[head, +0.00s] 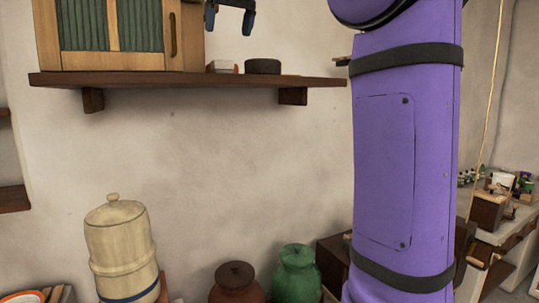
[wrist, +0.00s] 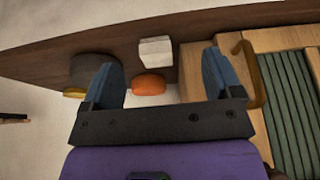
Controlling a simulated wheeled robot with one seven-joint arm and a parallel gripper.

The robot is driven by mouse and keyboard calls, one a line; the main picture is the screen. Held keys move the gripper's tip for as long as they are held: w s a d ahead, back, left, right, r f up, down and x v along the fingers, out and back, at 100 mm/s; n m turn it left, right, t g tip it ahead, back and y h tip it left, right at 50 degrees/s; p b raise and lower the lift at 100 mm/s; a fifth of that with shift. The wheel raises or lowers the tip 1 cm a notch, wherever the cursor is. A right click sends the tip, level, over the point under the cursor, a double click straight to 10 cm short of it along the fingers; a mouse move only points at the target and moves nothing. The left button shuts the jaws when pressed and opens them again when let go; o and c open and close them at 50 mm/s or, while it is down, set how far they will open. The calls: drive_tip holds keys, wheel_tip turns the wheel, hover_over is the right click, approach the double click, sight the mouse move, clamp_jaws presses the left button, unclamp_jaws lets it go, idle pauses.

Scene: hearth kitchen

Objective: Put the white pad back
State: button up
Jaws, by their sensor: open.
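A small white block (wrist: 155,50), which looks like the white pad, rests on the dark wooden shelf (wrist: 215,22). In the head view the pad (head: 224,64) sits between the cabinet and a dark round object. My gripper (wrist: 160,80) is open and empty, its two blue fingers spread apart. In the head view my gripper (head: 230,16) is cut by the top edge and hangs above the shelf over the pad, apart from it. In the wrist view the pad appears beyond the gap between the fingertips.
An orange rounded object (wrist: 148,84) sits beside the pad. A dark round object (head: 263,66) is to its right in the head view. A wooden cabinet (head: 135,35) with green panels stands left. Pots, including a green jar (head: 297,275), stand below the shelf.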

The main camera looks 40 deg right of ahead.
drive_tip(key=s+a+f+n, duration=0.1)
drive_tip(key=s+a+f, duration=0.2)
drive_tip(key=s+f, duration=0.5)
drive_tip(key=s+a+f+n, duration=0.1)
drive_tip(key=s+a+f, duration=0.2)
drive_tip(key=s+f, duration=0.6)
drive_tip(key=s+a+f, duration=0.4)
drive_tip(key=s+f, duration=0.4)
drive_tip(key=f, duration=1)
drive_tip(key=shift+s+n+t+y, duration=0.15)
drive_tip(key=shift+n+t+y, duration=0.25)
drive_tip(key=shift+f, duration=0.1)
